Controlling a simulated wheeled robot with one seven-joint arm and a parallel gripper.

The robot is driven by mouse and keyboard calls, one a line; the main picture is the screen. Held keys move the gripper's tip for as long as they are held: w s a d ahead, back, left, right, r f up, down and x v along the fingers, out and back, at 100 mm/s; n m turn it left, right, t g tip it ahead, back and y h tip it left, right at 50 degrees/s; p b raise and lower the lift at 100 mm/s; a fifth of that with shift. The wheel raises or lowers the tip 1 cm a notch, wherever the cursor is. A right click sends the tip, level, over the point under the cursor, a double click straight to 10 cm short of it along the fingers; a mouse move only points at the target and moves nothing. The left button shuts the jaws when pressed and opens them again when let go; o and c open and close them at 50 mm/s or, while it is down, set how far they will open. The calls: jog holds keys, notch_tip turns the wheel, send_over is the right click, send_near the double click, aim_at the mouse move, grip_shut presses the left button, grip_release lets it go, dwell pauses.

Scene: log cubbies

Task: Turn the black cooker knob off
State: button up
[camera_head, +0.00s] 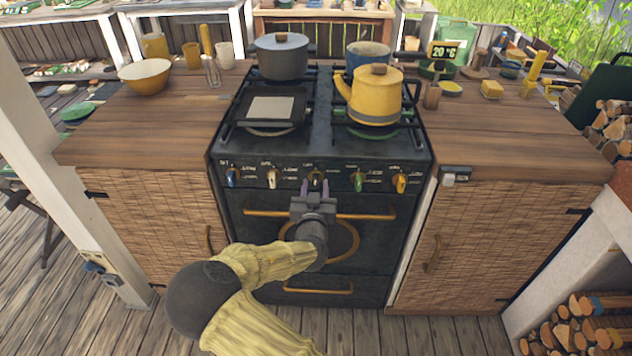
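The cooker (322,228) is black and stands between two wooden counters. A row of several knobs runs along its front panel: a blue one (232,177), a pale one with orange (272,177), a green one (358,181) and a yellow one (400,183). A dark middle knob (315,174) sits right behind my gripper and is mostly hidden, so its turn position cannot be read. My gripper (315,186) is in front of this middle knob, with its two fingers apart, one to each side of it. Whether they touch it cannot be told.
A yellow kettle (374,100), a grey pot (282,58), a blue pot (367,54) and a flat pan (268,108) are on the hob. Oven handles (262,212) stick out below the knobs. A small box (455,175) is on the right counter's front edge.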

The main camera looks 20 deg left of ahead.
jog(key=v, duration=0.6)
jog(key=shift+s, duration=0.35)
jog(key=p+v, duration=0.2)
jog(key=v, duration=1.5)
jog(key=shift+s, duration=0.2)
jog(key=shift+f, duration=0.1)
jog(key=w+d+f+m+g+h, duration=0.2)
jog(key=w+d+g, duration=0.1)
jog(key=d+g, duration=0.35)
jog(key=w+d+f+m+g+h, duration=0.25)
jog(key=d+g, duration=0.25)
jog(key=d, duration=0.3)
jog(key=s+d+r+n+g, duration=0.1)
jog(key=s+d+r+g, duration=0.15)
jog(key=d+r, duration=0.4)
jog(key=s+d+r+n+g, duration=0.1)
jog(key=s+d+r, duration=0.35)
jog(key=d, duration=0.35)
jog(key=w+p+v, duration=0.3)
jog(key=p+v, duration=1.1)
jog(key=p, duration=0.1)
jog(key=shift+w+r, duration=0.35)
jog(key=shift+r, duration=0.25)
